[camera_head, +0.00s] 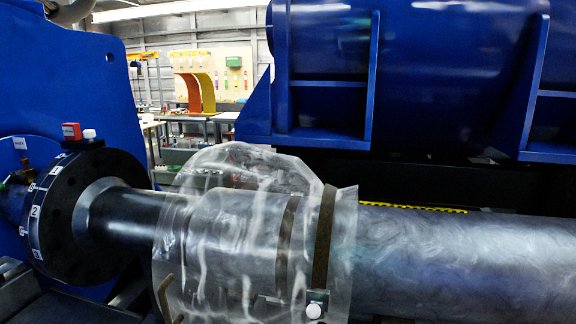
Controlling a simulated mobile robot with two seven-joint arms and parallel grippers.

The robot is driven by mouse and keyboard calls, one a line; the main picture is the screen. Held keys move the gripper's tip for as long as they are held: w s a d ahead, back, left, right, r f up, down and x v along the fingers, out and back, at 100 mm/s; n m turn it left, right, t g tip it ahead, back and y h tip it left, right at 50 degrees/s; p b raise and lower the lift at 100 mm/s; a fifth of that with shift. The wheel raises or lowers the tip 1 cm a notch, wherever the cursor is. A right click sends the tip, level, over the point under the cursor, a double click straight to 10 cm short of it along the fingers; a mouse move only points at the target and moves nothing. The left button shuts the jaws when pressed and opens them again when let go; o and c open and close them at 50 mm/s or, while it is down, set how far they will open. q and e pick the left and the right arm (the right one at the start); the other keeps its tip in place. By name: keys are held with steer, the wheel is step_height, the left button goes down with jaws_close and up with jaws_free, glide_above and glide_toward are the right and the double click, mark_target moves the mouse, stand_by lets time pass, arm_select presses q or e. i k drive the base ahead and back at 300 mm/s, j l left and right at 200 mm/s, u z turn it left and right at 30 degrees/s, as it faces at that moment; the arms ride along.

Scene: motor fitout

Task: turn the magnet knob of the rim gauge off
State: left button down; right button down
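A small red block (71,131) with a pale label sits on top of the rim of the black flange (108,225) at the left. A white round part (89,134) on a dark mount sits just right of it; I cannot tell if this is the gauge's dial or its magnet knob. Another small grey block (316,300) with a white round part (313,311) sits low on the clear cover. Neither of my grippers shows in this view, and nothing visible touches these parts.
A clear cover (255,165) surrounds the middle of the grey shaft (460,255), with brown bands near its right end. A blue housing (70,75) stands at the left and a large blue machine (440,60) behind. Benches and a tool board (235,80) are farther back.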

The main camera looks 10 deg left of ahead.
mark_target(89, 134)
steer(key=u, duration=1.55)
steer(key=i+j+u, duration=0.25)
steer(key=u, duration=0.15)
steer(key=i+j+u, duration=0.1)
steer(key=i+u, duration=0.7)
steer(key=i+j+z, duration=0.15)
steer(key=i+z, duration=0.25)
steer(key=i+j+z, duration=0.25)
steer(key=i+z, duration=0.45)
steer(key=z, duration=0.2)
steer(key=i+j+z, duration=0.2)
steer(key=z, duration=0.3)
steer(key=i+j+z, duration=0.25)
steer(key=z, duration=0.25)
